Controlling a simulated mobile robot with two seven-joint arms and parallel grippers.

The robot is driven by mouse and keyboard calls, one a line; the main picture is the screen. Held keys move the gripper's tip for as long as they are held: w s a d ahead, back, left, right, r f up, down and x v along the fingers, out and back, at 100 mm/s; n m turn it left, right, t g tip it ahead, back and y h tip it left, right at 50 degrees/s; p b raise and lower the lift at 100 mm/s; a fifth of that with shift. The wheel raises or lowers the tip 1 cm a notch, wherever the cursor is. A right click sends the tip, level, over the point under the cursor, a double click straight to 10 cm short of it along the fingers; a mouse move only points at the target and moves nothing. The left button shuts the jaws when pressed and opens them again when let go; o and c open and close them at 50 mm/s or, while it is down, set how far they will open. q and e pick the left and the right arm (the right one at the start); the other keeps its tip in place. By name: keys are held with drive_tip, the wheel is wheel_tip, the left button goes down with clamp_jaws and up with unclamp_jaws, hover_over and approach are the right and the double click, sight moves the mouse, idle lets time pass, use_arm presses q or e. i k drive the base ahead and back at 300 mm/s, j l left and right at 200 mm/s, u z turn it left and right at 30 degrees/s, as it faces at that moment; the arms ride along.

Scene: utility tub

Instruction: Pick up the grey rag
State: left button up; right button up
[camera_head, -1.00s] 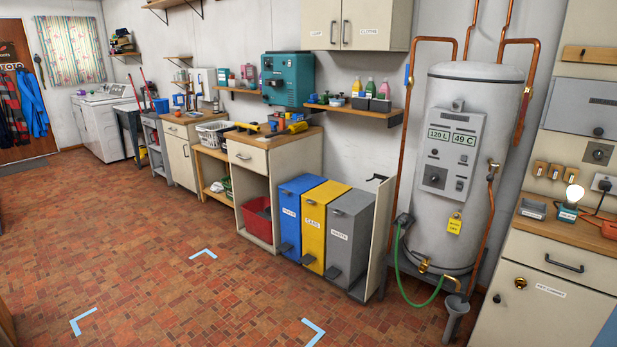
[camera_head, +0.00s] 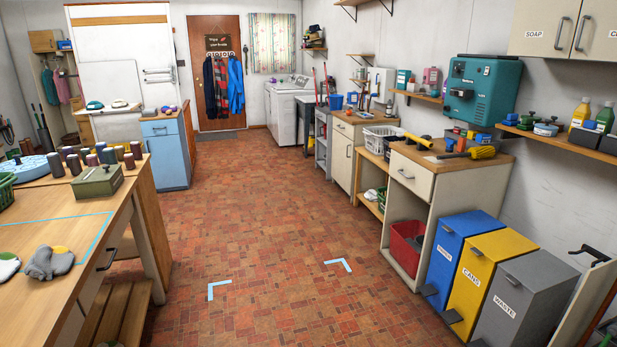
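A grey crumpled cloth (camera_head: 47,263), which looks like the grey rag, lies on the wooden worktable (camera_head: 35,228) at the lower left. A small yellow patch shows at its top edge. A white and green item (camera_head: 8,267) lies just left of it, partly cut off by the picture edge. Neither of my grippers is in view.
Spools (camera_head: 95,160) and a green box (camera_head: 97,182) stand farther back on the worktable. A blue cabinet (camera_head: 165,155) stands beyond it. Bins (camera_head: 520,305) and an open cabinet (camera_head: 440,195) line the right. The tiled floor (camera_head: 270,220) between is clear.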

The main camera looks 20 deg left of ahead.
sight(48, 261)
drive_tip(key=i+j+u, duration=0.2)
drive_tip(key=i+u, duration=1.2)
drive_tip(key=i+l+u, duration=0.1)
drive_tip(key=u, duration=0.25)
drive_tip(key=i+l+u, duration=0.25)
drive_tip(key=u, duration=0.15)
drive_tip(key=i+l+u, duration=0.15)
drive_tip(key=u, duration=0.3)
drive_tip(key=i+l+u, duration=0.1)
drive_tip(key=l+u, duration=0.15)
drive_tip(key=u, duration=0.25)
drive_tip(key=l+u, duration=0.3)
drive_tip(key=u, duration=0.15)
drive_tip(key=i+l+u, duration=0.1)
drive_tip(key=l+u, duration=0.2)
drive_tip(key=u, duration=0.15)
drive_tip(key=l+u, duration=0.25)
drive_tip(key=u, duration=0.25)
